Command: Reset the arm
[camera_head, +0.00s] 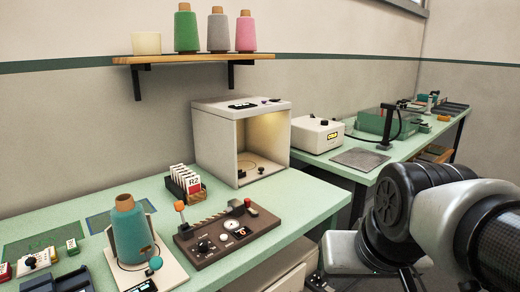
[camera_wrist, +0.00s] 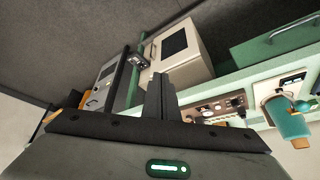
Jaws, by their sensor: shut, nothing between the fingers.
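My arm shows at the right of the head view, folded in front of the second bench. My gripper (camera_wrist: 159,88) shows in the wrist view, its dark fingers together with nothing between them. It is clear of the benches and touches no object that I can see. In the head view I cannot make out the fingertips.
The near green bench (camera_head: 300,205) holds a teal cone (camera_head: 131,232), a brown control panel (camera_head: 228,232), a card rack (camera_head: 185,183) and a white open-front box (camera_head: 214,150). A shelf (camera_head: 190,58) carries several cones. A white device (camera_head: 317,134) stands on the far bench.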

